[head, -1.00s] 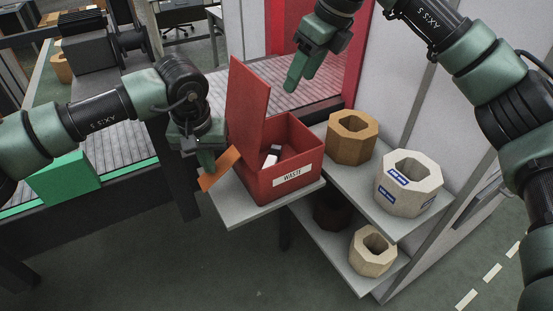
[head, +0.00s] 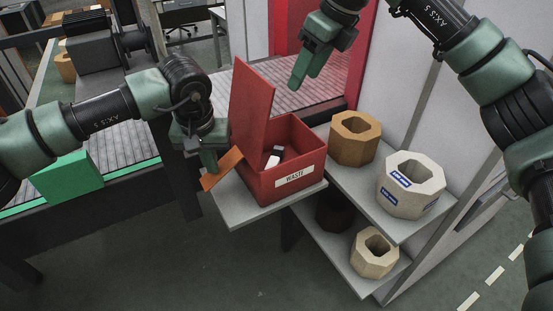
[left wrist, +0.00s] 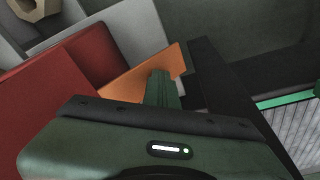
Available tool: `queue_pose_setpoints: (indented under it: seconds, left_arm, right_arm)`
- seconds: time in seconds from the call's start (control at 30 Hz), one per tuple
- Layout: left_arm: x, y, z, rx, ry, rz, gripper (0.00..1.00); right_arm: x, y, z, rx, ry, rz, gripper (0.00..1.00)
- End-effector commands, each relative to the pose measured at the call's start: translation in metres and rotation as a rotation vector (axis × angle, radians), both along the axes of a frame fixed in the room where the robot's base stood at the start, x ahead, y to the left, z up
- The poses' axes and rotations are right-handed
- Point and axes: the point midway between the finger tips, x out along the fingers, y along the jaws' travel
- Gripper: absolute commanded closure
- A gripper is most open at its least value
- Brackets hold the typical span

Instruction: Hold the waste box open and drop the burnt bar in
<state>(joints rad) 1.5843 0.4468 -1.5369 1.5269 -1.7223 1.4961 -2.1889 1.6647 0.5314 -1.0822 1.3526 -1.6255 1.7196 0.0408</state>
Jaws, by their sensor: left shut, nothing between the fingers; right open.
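The red waste box (head: 257,186), labelled WASTE, stands on a grey shelf. Its red lid (head: 249,103) stands upright at the left side. An orange flat tab (head: 224,168) slopes out low at the box's left; it also shows in the left wrist view (left wrist: 140,78). My left gripper (head: 209,168) is shut and empty at this tab; I cannot tell whether they touch. My right gripper (head: 303,80) is open and empty above and behind the box. White pieces (head: 273,160) and something dark lie inside the box. I cannot tell whether the burnt bar is among them.
A tan ring block (head: 353,150) and a white ring block with blue labels (head: 402,202) stand on the shelf at right. A dark ring block (head: 331,215) and a beige one (head: 375,262) are below. A green block (head: 66,181) is at left.

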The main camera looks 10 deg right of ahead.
Motion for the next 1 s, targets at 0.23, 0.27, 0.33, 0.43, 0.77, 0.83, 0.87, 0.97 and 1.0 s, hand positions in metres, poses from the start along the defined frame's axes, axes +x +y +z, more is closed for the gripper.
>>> queue_pose_setpoints:
  seconds: [0.23, 0.27, 0.33, 0.43, 0.77, 0.83, 0.87, 0.97, 1.0]
  left_arm:
    - [0.000, -0.001, 0.023, -0.002, -0.002, 0.000, 1.00]
    - [0.000, -0.001, 0.025, -0.002, -0.001, 0.000, 1.00]
    - [0.000, -0.001, 0.031, -0.001, -0.002, 0.000, 1.00]
    - [0.000, 0.000, 0.039, -0.001, -0.002, 0.000, 1.00]
    - [0.001, 0.000, 0.066, -0.001, -0.002, 0.000, 1.00]
    - [0.001, 0.000, 0.071, 0.000, -0.002, 0.000, 1.00]
    - [0.000, 0.000, 0.073, 0.000, -0.001, 0.000, 1.00]
    - [0.000, 0.000, 0.081, 0.000, -0.001, 0.000, 1.00]
    - [0.000, 0.000, 0.085, 0.000, -0.001, 0.000, 1.00]
  right_arm:
    - [0.000, 0.000, 0.014, 0.000, 0.000, 0.000, 0.48]
    - [0.000, 0.000, 0.015, 0.000, 0.000, 0.000, 0.48]
    - [0.000, 0.000, 0.018, 0.000, 0.000, 0.000, 0.48]
    - [0.000, 0.000, 0.023, 0.000, 0.000, 0.000, 0.48]
    - [0.000, 0.000, 0.038, 0.000, 0.000, 0.000, 0.48]
    - [0.000, 0.000, 0.041, 0.000, 0.000, 0.000, 0.48]
    - [0.000, 0.000, 0.043, 0.000, 0.000, 0.000, 0.48]
    - [0.000, 0.000, 0.047, 0.000, 0.000, 0.000, 0.48]
    - [0.000, 0.000, 0.049, 0.000, 0.000, 0.000, 0.48]
